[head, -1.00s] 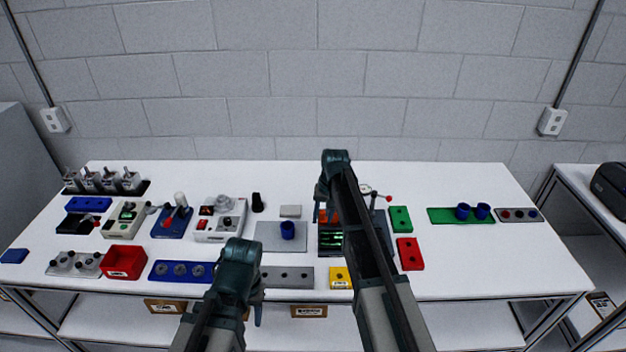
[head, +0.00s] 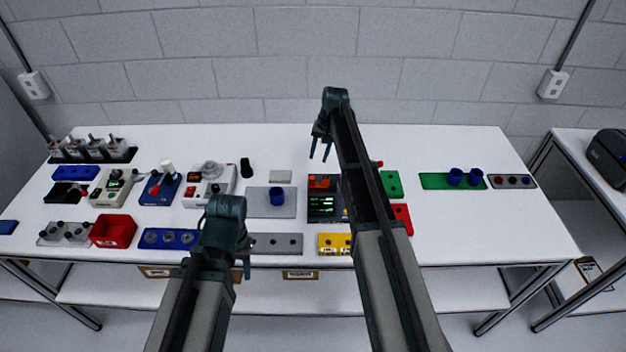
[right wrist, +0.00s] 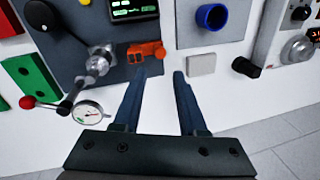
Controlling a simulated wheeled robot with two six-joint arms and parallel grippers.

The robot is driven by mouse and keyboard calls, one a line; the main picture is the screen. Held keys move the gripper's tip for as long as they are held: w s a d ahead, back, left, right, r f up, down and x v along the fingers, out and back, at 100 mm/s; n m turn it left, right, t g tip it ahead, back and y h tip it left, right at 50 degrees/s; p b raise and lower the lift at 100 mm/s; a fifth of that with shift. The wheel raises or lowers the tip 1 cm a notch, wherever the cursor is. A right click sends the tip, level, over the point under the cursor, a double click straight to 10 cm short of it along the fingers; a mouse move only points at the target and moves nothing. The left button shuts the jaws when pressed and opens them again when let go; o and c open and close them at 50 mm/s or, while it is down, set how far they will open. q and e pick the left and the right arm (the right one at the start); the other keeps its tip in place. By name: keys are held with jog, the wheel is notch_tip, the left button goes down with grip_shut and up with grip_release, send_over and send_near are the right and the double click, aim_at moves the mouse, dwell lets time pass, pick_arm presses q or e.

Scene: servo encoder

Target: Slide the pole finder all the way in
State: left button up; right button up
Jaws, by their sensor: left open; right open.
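An orange block (head: 322,181), which I take to be the pole finder, sits at the back of a dark station plate with a green-lit screen (head: 325,203). My left gripper (head: 246,265) is open near the table's front edge.
A red-knobbed lever (right wrist: 45,103) and a dial gauge (right wrist: 87,112) stand close by the clamp. A light grey block (right wrist: 202,64) and a blue cup (right wrist: 211,17) lie on the other side. My right arm covers part of the station in the head view.

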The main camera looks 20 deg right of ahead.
aim_at(313, 177)
jog(key=f+b, duration=0.3)
jog(key=a+f+b, duration=0.1)
jog(key=f+b, duration=0.2)
jog(key=f, duration=0.1)
jog(key=w+f+b, duration=0.1)
jog(key=f+b, duration=0.2)
jog(key=shift+a+f+b, duration=0.3)
jog(key=shift+a, duration=0.1)
jog(key=shift+r, duration=0.1)
grip_shut()
dwell(0.8)
